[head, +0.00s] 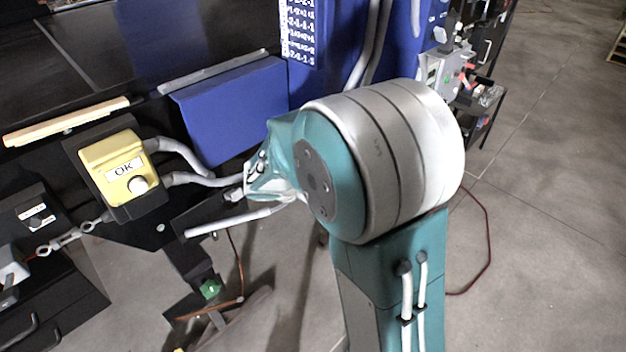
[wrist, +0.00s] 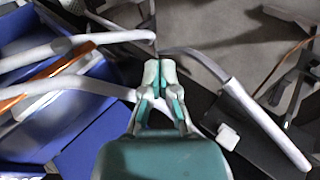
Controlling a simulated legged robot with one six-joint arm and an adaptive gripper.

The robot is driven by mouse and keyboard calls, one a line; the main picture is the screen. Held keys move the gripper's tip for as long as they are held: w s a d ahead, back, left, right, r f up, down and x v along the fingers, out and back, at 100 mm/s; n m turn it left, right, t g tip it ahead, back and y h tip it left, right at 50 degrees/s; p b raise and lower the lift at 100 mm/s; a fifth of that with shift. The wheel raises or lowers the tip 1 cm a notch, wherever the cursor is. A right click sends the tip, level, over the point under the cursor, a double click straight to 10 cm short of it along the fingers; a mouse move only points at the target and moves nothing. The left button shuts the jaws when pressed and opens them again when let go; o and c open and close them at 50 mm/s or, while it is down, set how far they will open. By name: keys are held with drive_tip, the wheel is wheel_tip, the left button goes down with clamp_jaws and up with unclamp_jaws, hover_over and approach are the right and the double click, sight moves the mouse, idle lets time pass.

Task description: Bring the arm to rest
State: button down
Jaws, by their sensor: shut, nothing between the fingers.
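My gripper (wrist: 158,72) shows in the wrist view with its two pale-and-teal fingers together and nothing between them. My arm stands in the middle of the head view, with a large silver-and-teal joint on a teal link. Beyond that joint, its teal-and-white end points left towards the conveyor's side. The big joint hides part of what lies behind it. In the wrist view, grey pipes (wrist: 125,37) pass close around the fingers; I cannot tell whether they touch.
A yellow box marked OK (head: 112,163), with a white button, stands at the left. A blue panel (head: 232,108) lies behind the arm's end. A grey control box (head: 443,77) is at the back right. The floor (head: 560,220) at the right is mostly clear, with a thin red cable.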

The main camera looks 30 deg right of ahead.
drive_tip(key=shift+d, duration=0.55)
drive_tip(key=s+a+r+m+y, duration=0.2)
drive_tip(key=s+r, duration=0.5)
drive_tip(key=s, duration=0.5)
drive_tip(key=s+a+r+m+y, duration=0.2)
drive_tip(key=s+a+r+y, duration=0.3)
drive_tip(key=s, duration=0.7)
drive_tip(key=shift+a+r+m+t, duration=0.3)
drive_tip(key=shift+a+r+m, duration=0.1)
drive_tip(key=shift+a+r, duration=0.5)
